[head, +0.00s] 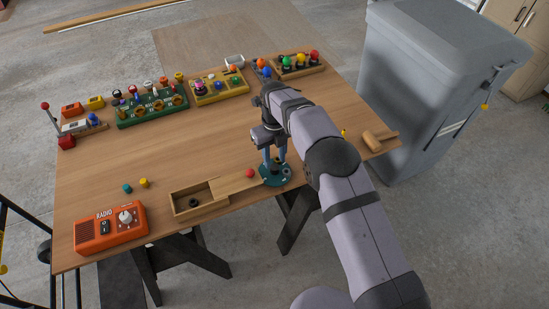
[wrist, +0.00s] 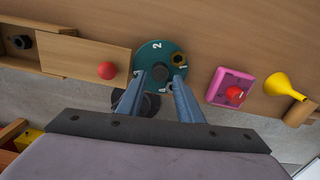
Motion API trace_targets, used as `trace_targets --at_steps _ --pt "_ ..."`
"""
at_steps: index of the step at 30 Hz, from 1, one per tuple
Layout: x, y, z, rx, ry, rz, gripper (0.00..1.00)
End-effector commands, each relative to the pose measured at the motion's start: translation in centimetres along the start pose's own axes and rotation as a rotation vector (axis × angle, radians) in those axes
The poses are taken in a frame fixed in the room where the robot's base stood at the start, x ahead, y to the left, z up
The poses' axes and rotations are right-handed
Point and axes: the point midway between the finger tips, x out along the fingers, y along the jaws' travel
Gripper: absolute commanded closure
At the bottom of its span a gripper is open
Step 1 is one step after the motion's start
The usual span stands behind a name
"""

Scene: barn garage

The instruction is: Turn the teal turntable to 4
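The teal turntable (head: 277,179) lies flat near the table's front edge, below my gripper (head: 273,157). In the wrist view the turntable (wrist: 158,53) shows a white 2 at its far side; other white marks near my fingers are partly hidden and hard to read. A dark round knob stands at its middle, and a brass-coloured ring sits on its right side. My gripper (wrist: 159,77) is open, pointing down, with one finger on each side of the dark knob. A gap shows between the knob and the fingers; I cannot tell the exact height.
A wooden box (head: 183,208) with a red-knobbed sliding lid (wrist: 85,58) is just left of the turntable. An orange radio (head: 94,234) stands front left. The table's middle is clear.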

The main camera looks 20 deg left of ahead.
Motion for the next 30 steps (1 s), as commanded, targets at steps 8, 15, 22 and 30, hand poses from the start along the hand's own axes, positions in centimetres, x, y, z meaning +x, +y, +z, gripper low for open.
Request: trace_targets --at_steps 8,15,22,30 --pt "-2.3 0.0 0.0 0.0 0.0 0.0 0.67" --pt "-4.0 0.0 0.0 0.0 0.0 0.0 0.67" --pt "-4.3 0.0 0.0 0.0 0.0 0.0 0.67" --pt "-4.3 0.0 0.0 0.0 0.0 0.0 0.67"
